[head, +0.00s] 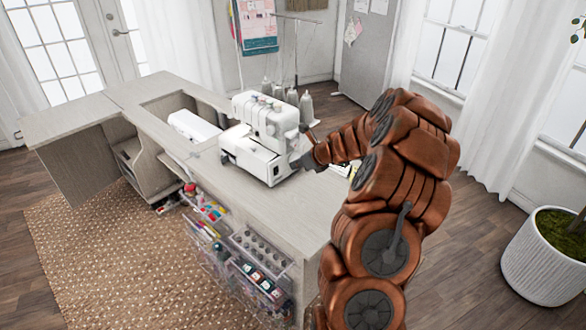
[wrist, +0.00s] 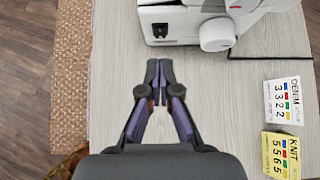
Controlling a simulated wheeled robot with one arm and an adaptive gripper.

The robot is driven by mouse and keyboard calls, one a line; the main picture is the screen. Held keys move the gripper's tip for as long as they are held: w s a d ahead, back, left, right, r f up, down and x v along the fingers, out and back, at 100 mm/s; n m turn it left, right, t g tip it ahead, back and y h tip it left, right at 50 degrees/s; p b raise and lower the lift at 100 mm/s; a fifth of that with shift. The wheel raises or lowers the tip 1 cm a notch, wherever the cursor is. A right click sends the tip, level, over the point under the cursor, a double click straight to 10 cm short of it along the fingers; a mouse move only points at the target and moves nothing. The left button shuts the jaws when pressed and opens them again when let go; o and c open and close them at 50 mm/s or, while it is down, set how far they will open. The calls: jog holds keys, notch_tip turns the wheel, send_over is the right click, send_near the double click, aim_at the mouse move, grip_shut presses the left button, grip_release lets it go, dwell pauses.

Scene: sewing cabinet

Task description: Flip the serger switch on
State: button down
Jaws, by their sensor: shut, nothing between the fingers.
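The white serger (head: 262,133) stands on the cabinet top, with cone threads behind it. In the wrist view its lower side (wrist: 185,20) shows at the top, with a small black switch (wrist: 160,30) to the left of a round white handwheel (wrist: 216,36). My gripper (wrist: 159,68) is shut and empty, its tips pointing toward the switch with a gap of bare tabletop in view between them. Whether the switch is on or off cannot be told.
Two cards, DENIM (wrist: 282,101) and KNIT (wrist: 281,155), lie on the cabinet top (head: 270,205) to the right of my gripper. A white machine (head: 193,126) sits in the cabinet's recess. A dark cord runs right from the serger. Clear bins hang on the cabinet's front.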

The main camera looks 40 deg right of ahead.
jog(key=v, duration=0.5)
jog(key=shift+w+r, duration=0.3)
jog(key=shift+r, duration=0.1)
jog(key=s+a+r+n+g+y, duration=0.1)
jog(key=a+r+n+g+y, duration=0.2)
jog(key=a+n, duration=0.9)
jog(key=s+a+r+n+g, duration=0.1)
jog(key=s+a+r+n, duration=0.2)
jog(key=a, duration=0.6)
jog(key=s+a+n+g, duration=0.2)
jog(key=s+a, duration=0.4)
jog(key=a, duration=0.3)
jog(key=s+a+n+g, duration=0.1)
jog(key=s+a+n, duration=0.25)
jog(key=s, duration=0.25)
jog(key=s+a+n+g, duration=0.2)
jog(key=s+n, duration=0.2)
jog(key=s, duration=0.2)
jog(key=s+d+n+g+h, duration=0.2)
jog(key=s+n+h, duration=0.2)
jog(key=s+n, duration=0.5)
jog(key=s, duration=0.7)
jog(key=shift+s+d+f+h, duration=0.2)
jog(key=shift+f+h, duration=0.1)
jog(key=shift+h, duration=0.1)
